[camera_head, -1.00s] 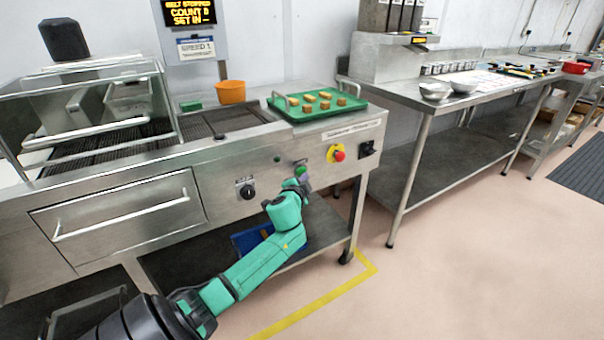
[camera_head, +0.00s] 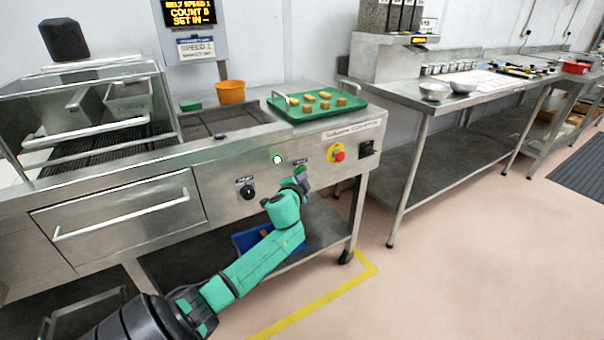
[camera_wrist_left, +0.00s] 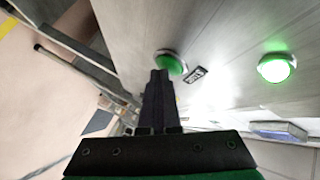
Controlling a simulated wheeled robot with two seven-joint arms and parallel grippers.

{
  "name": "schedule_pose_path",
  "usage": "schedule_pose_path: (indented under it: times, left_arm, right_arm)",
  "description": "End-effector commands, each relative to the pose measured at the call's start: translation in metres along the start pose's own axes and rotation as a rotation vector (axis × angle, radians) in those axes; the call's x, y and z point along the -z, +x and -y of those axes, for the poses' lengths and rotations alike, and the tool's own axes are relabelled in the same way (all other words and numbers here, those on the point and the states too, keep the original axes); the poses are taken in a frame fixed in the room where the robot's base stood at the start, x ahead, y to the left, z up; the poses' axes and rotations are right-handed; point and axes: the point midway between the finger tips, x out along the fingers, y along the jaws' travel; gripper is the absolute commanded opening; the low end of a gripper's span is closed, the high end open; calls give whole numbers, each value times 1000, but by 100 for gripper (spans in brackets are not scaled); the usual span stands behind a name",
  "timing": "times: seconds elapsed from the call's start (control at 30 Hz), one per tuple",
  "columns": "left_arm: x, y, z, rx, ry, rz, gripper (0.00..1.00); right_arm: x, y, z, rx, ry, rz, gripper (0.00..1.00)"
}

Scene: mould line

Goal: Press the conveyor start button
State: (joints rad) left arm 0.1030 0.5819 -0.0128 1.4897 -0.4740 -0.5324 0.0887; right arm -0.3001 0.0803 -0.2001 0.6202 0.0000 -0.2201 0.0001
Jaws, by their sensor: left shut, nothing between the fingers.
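The green start button (camera_head: 300,169) is on the steel front panel of the conveyor machine. It also shows in the left wrist view (camera_wrist_left: 173,62), next to a small black label (camera_wrist_left: 195,75). My left gripper (camera_head: 304,179) is shut and empty, with its tips at the button. In the wrist view the closed fingertips (camera_wrist_left: 159,76) overlap the button's edge; I cannot tell whether they still touch it. A round indicator lamp (camera_head: 277,159) left of the button glows; in the wrist view it is bright green (camera_wrist_left: 277,67). My right gripper is not in view.
A red stop button (camera_head: 339,155) on yellow and a black switch (camera_head: 367,149) sit to the right. A black knob (camera_head: 247,191) is to the left. A green tray (camera_head: 330,113) with several pieces and an orange pot (camera_head: 230,92) stand on top.

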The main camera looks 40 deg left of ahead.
Motion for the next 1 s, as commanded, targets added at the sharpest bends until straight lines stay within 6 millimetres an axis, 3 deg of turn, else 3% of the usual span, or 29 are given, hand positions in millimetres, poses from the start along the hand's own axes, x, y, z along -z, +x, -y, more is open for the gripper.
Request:
schedule_pose_path:
  times: [0.63,1.0]
  left_arm:
    - [9,-13,-10,-1,-1,0,0]
    - [28,-38,-29,-3,-2,-1,0]
  right_arm:
    - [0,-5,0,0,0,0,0]
    - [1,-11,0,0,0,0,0]
